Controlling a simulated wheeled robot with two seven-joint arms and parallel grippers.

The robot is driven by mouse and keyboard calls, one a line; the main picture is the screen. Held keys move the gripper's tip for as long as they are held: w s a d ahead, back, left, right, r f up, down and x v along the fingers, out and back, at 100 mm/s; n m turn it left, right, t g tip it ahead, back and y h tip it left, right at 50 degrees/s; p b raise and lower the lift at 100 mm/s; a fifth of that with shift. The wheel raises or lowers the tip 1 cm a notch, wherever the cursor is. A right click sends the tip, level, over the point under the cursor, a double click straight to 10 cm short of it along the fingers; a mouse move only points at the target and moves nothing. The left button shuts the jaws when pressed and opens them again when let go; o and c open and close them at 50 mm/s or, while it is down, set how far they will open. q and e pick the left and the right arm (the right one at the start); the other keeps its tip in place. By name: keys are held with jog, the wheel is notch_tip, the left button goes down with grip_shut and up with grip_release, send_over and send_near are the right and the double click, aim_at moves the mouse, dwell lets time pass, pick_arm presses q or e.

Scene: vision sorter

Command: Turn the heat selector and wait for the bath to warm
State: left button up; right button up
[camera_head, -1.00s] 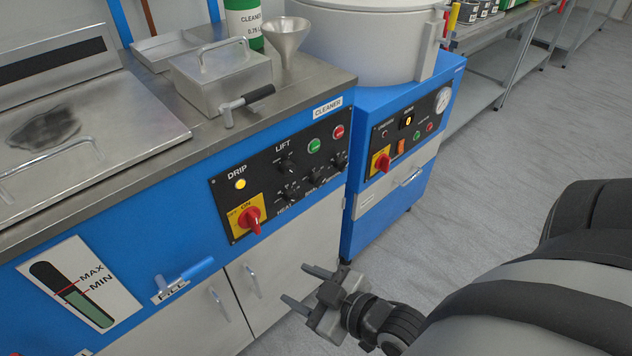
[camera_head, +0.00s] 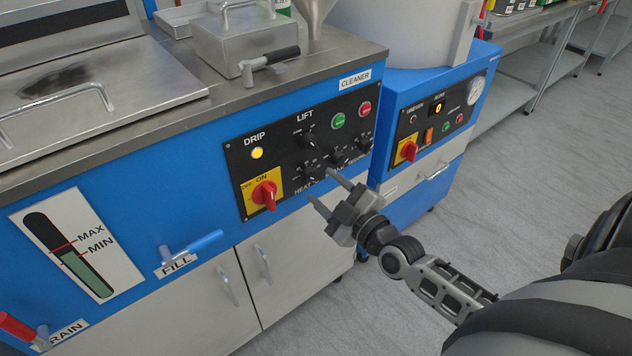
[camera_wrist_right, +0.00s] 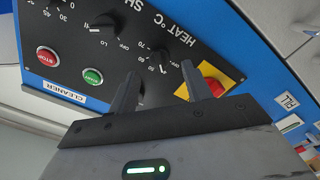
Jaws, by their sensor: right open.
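The heat selector is a black knob (camera_head: 312,172) in the lower row of the black control panel on the blue cleaner machine. The right wrist view shows it (camera_wrist_right: 160,62) beside the HEAT °C label and printed numbers. My right gripper (camera_head: 322,187) is open and empty, its fingers pointing at the lower part of the panel. In the right wrist view the fingertips (camera_wrist_right: 159,72) lie on either side of the selector in the picture. I cannot tell whether they touch it. My left gripper is not in view.
A red switch on a yellow plate (camera_head: 264,194) sits left of the selector. The amber DRIP lamp (camera_head: 257,153) is lit. Other knobs, a green START button (camera_head: 338,121) and a red STOP button (camera_head: 365,109) are close by. A blue FILL lever (camera_head: 192,245) sticks out below.

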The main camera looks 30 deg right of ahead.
aim_at(313, 178)
jog(key=w, duration=0.2)
jog(key=shift+w+a, duration=0.1)
jog(key=shift+w, duration=0.2)
jog(key=shift+w+a, duration=0.1)
jog(key=shift+w, duration=0.5)
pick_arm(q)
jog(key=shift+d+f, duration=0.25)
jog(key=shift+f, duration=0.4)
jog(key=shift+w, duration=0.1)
pick_arm(e)
jog(key=c, duration=0.9)
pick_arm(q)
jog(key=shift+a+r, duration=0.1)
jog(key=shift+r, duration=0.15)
pick_arm(e)
jog(key=shift+c, duration=0.2)
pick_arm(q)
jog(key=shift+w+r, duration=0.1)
